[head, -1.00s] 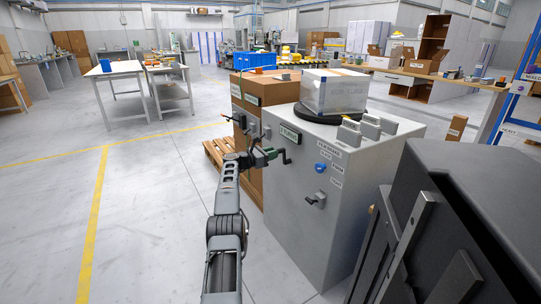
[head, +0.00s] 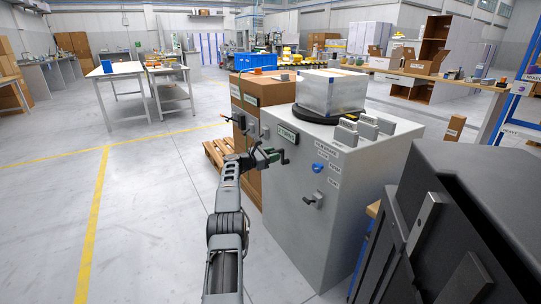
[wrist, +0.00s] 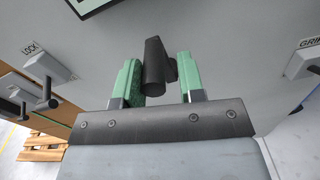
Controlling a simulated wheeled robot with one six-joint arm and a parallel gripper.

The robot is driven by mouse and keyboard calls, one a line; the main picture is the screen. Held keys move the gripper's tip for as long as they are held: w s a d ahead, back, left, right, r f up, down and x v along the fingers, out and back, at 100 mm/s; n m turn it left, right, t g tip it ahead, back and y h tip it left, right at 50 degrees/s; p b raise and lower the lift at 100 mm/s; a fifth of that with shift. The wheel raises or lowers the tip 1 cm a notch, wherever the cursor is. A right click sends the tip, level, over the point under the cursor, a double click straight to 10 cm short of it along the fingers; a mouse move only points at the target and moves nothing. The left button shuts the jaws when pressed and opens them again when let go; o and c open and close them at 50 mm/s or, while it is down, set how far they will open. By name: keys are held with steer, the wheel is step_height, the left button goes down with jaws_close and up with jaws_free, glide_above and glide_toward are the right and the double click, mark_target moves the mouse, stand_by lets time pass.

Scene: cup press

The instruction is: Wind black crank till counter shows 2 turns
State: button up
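The black crank (head: 283,158) is on the front face of the grey cabinet, below the dark counter plate (head: 287,134). The plate reads "TURNS", but its digit is too small to read. My gripper (head: 263,158) is at the crank. In the wrist view the crank's black handle (wrist: 153,68) stands between the two green fingers of my gripper (wrist: 160,78). Only a corner of the counter plate (wrist: 92,4) shows there, with no digit.
The grey cabinet (head: 285,215) carries a blue knob (head: 318,167), a lower lever (head: 314,200) and several grey blocks on top. A clear-walled box (head: 332,92) stands on a black disc. A brown cabinet (head: 262,92) is behind. Open floor lies to the left.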

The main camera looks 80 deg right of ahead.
steer(key=shift+o, duration=1)
steer(key=shift+w+r, duration=0.1)
steer(key=shift+w, duration=0.15)
steer(key=shift+v, duration=0.8)
steer(key=p+v, duration=0.1)
steer(key=v, duration=1.1)
steer(key=shift+w+a, duration=0.15)
steer(key=shift+a, duration=0.1)
